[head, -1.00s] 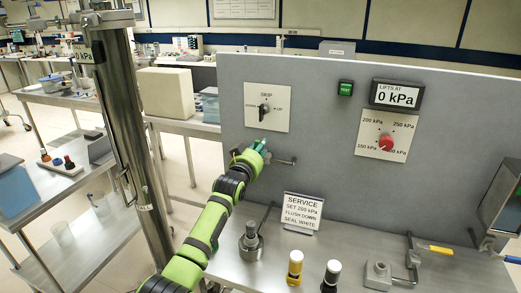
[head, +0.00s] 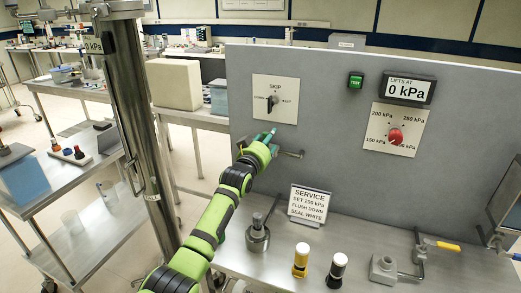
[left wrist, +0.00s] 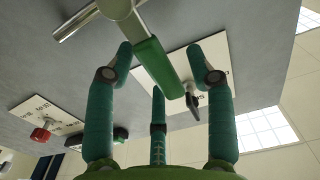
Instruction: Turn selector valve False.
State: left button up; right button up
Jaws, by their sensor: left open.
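A black selector knob (head: 269,105) sits on a white plate (head: 288,87) marked SKIP, on the grey panel; its small side words are hard to read. It also shows in the left wrist view (left wrist: 192,103), beyond the fingers. My left gripper (head: 266,139) is just below this plate, at a metal valve fitting (head: 289,153). In the left wrist view my left gripper (left wrist: 160,75) is open, its teal fingers spread around a green handle (left wrist: 158,66) on a metal stem. I cannot tell whether any finger touches it. My right gripper is in neither view.
A red dial (head: 395,135), a 0 kPa display (head: 403,90) and a green button (head: 356,81) are on the panel. A service sign (head: 310,204), yellow (head: 300,261) and black (head: 337,271) cylinders stand on the bench. A steel column (head: 135,130) stands left.

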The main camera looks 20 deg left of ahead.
pick_arm(q)
jog(key=s, duration=1.1)
jog(key=shift+s+a, duration=0.25)
jog(key=shift+s, duration=0.15)
jog(key=shift+f, duration=0.1)
